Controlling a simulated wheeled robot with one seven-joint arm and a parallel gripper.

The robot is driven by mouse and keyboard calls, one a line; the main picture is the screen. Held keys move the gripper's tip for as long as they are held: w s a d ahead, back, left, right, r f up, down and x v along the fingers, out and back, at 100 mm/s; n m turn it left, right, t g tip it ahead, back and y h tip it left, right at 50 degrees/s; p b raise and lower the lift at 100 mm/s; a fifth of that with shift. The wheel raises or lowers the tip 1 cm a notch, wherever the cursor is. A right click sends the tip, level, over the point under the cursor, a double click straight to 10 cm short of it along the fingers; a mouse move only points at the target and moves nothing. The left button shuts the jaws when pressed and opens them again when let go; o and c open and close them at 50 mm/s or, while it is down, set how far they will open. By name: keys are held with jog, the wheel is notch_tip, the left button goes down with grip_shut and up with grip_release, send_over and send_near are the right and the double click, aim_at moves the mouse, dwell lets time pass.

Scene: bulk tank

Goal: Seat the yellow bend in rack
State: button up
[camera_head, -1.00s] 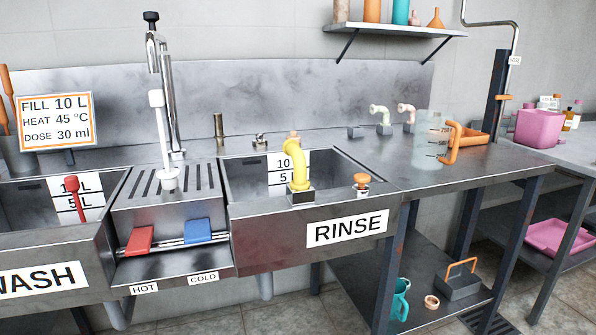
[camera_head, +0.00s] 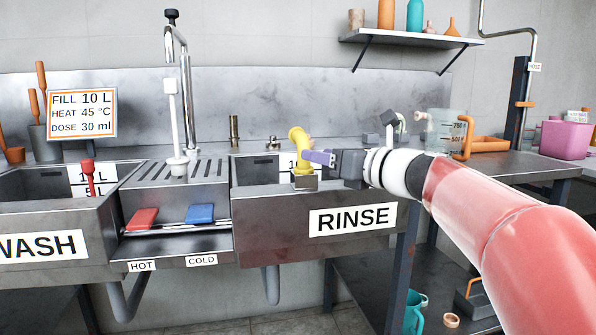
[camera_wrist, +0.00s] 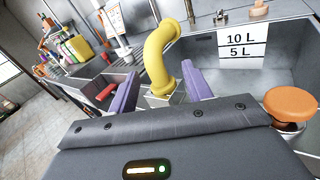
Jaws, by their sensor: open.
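The yellow bend (camera_head: 298,148) stands upright in a small grey block (camera_head: 305,182) at the front rim of the rinse sink. In the wrist view the yellow bend (camera_wrist: 158,62) rises between and just beyond my two purple fingers. My gripper (camera_head: 320,158) comes in from the right, beside the bend; it is open in the wrist view (camera_wrist: 160,92) and holds nothing. At the back of the counter, a grey block (camera_head: 371,139) shows no bend in it. A pale bend (camera_head: 391,119) stands beside it, partly hidden by my arm.
An orange knob (camera_wrist: 291,103) sits by the rinse sink rim near my gripper. A tall tap (camera_head: 188,100) rises behind the drainer. The rinse basin lies behind the bend.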

jog(key=x, duration=0.7)
jog(key=shift+s+a+f, duration=0.15)
jog(key=shift+a+f, duration=0.05)
jog(key=shift+a, duration=0.05)
jog(key=shift+c, duration=0.3)
grip_shut()
